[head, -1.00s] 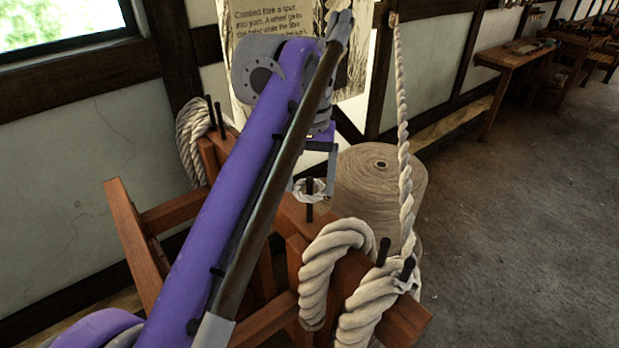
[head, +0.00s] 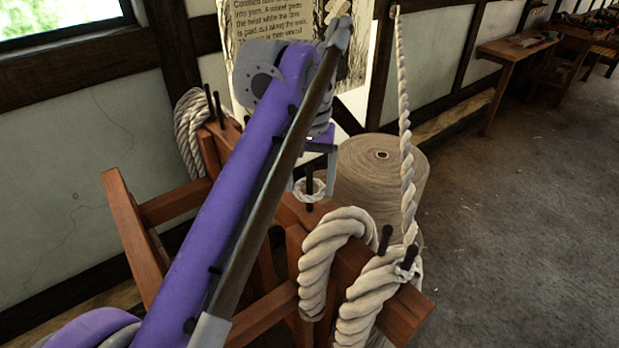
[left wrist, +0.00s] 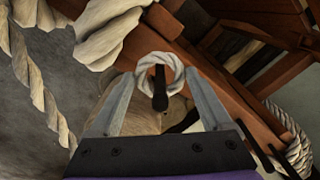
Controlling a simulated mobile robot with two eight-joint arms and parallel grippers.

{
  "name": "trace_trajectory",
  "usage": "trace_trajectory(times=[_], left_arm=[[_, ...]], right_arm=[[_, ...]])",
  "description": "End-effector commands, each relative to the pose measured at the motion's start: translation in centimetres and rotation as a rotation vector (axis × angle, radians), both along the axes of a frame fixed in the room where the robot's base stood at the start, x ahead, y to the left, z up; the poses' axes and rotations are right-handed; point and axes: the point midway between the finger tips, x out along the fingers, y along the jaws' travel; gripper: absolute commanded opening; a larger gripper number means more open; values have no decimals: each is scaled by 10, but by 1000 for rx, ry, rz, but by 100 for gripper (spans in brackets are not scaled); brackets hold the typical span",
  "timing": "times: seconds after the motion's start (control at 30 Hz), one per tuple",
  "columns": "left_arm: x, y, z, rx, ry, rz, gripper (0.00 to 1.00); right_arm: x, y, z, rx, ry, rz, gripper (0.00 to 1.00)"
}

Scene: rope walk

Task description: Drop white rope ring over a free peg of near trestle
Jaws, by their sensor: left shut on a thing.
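The white rope ring (head: 321,189) is a small loop around a dark upright peg (head: 310,174) on the reddish wooden trestle (head: 283,207). The peg's top stands out above the ring, and some of the peg shows below it. My left gripper (head: 311,187) reaches down from above, shut on the ring with a finger on either side. The left wrist view shows the ring (left wrist: 175,64) between the fingertips, with the peg (left wrist: 160,90) passing through it toward the camera. Whether the ring touches the wood is unclear. My right gripper is not in view.
Thick rope (head: 331,245) drapes over the trestle's near end beside two dark pegs (head: 385,240). A thinner rope (head: 404,130) rises from there. A rope coil (head: 190,135) and two more pegs are at the far end. A large twine spool (head: 385,180) stands behind; open floor lies right.

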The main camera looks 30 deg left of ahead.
Motion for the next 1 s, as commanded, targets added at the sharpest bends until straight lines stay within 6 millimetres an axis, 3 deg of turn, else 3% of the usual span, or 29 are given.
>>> trace_trajectory(times=[1.0], left_arm=[[0, 0, -31, 0, 0, 0, 30]], right_arm=[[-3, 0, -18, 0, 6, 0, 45]])
